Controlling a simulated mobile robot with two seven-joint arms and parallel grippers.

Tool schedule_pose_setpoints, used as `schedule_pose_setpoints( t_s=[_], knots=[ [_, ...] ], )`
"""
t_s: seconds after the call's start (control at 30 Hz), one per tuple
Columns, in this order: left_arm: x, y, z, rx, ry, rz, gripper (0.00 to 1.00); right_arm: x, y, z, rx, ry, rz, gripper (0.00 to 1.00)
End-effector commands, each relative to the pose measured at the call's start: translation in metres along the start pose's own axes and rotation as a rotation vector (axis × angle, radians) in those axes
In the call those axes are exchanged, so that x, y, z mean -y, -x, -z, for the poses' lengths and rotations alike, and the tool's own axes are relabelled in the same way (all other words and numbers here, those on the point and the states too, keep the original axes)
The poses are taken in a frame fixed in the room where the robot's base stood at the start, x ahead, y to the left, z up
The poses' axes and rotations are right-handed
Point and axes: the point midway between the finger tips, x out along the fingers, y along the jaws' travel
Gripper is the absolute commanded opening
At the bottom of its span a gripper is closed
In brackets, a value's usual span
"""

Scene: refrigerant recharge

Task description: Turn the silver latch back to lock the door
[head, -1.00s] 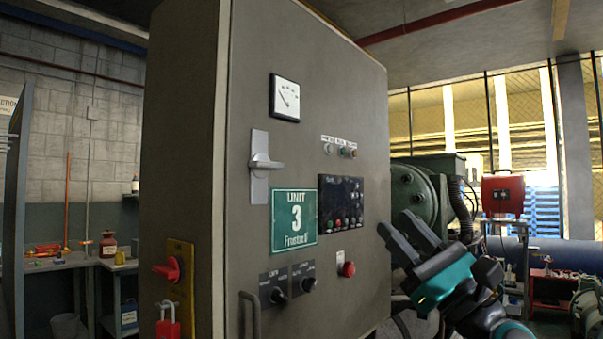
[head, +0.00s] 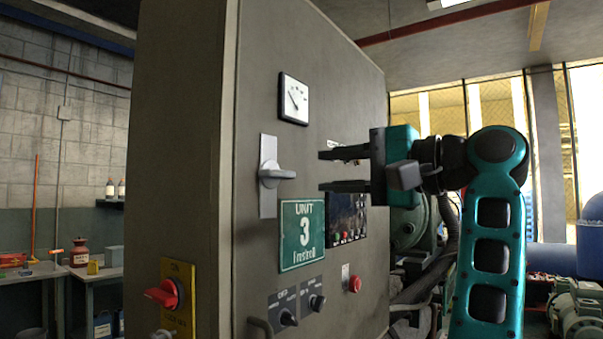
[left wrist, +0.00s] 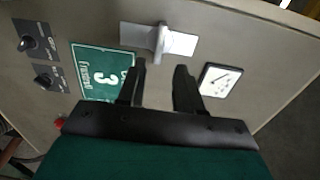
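The silver latch (head: 268,174) is on the front of the grey cabinet door (head: 262,120), a lever on an upright plate. Its lever points level to the right in the head view. My left gripper (head: 322,171) is open and empty, to the right of the latch, its two fingers pointing at it. In the left wrist view the latch (left wrist: 160,40) lies just beyond the open fingertips (left wrist: 160,66), its lever roughly in line with the gap. A space still shows between fingers and lever in the head view. My right gripper is not in view.
The door also carries a dial gauge (head: 294,98), a green UNIT 3 sign (head: 302,234), a dark button panel (head: 347,217), black knobs (head: 317,302) and a red button (head: 354,284). A red rotary switch (head: 163,294) is on the cabinet's left side.

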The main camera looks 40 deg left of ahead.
Motion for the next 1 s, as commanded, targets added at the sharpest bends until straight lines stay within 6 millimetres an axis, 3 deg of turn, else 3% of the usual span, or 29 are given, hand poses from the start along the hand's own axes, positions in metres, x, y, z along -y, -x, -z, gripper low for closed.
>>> schedule_pose_setpoints(
  t_s=[0.6,1.0],
  knots=[
    [-0.001,-0.076,-0.001,0.004,-0.001,0.002,0.35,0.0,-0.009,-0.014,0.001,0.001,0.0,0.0],
    [0.0,-0.073,0.0,0.001,-0.003,0.003,0.0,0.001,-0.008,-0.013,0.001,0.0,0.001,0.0]
  ],
)
